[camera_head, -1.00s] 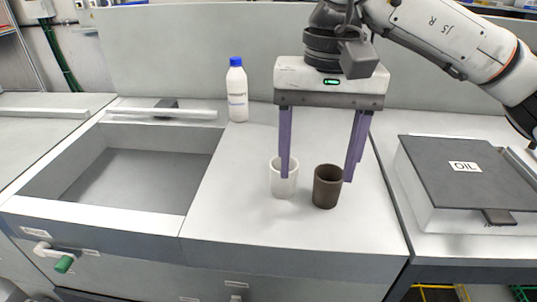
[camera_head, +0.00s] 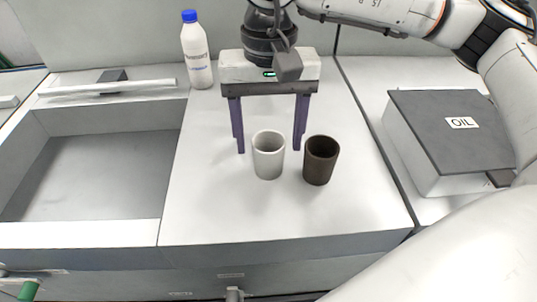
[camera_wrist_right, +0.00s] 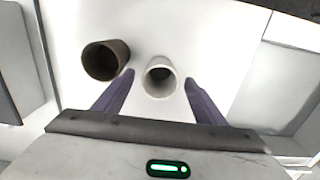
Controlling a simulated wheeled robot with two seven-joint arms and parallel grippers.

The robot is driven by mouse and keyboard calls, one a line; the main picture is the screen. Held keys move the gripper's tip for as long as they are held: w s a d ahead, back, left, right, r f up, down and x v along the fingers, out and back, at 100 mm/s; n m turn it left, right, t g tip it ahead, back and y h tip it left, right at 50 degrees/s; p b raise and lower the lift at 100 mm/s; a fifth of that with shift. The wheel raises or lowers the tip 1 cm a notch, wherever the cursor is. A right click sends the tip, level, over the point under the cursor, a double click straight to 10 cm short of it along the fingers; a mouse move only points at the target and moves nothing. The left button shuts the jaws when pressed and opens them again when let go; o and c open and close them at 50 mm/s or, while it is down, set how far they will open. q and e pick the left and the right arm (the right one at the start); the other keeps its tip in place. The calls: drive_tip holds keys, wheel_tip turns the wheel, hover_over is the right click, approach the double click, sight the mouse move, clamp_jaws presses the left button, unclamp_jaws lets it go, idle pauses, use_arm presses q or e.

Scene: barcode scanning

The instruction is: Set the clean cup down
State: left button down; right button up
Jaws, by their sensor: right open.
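A white cup (camera_head: 268,156) stands upright on the white counter. It also shows in the right wrist view (camera_wrist_right: 160,78), between the fingertips and a little beyond them. A dark brown cup (camera_head: 320,160) stands upright just to its right in the head view; in the wrist view the brown cup (camera_wrist_right: 105,60) is on the left, outside the fingers. My right gripper (camera_head: 270,150) is open, its two purple fingers behind and either side of the white cup, holding nothing. In the wrist view the right gripper (camera_wrist_right: 160,80) is spread wider than the white cup. My left gripper is not in view.
A sink basin (camera_head: 170,160) is on the left. A white bottle with a blue cap (camera_head: 197,55) stands at the back. A box with a dark lid labelled OIL (camera_head: 450,125) is on the right. The counter's front (camera_head: 260,220) is clear.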

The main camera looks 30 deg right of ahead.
drive_tip(key=shift+f, duration=1.2)
drive_tip(key=c, duration=1.1)
drive_tip(key=shift+r, duration=0.15)
drive_tip(key=shift+c, duration=0.2)
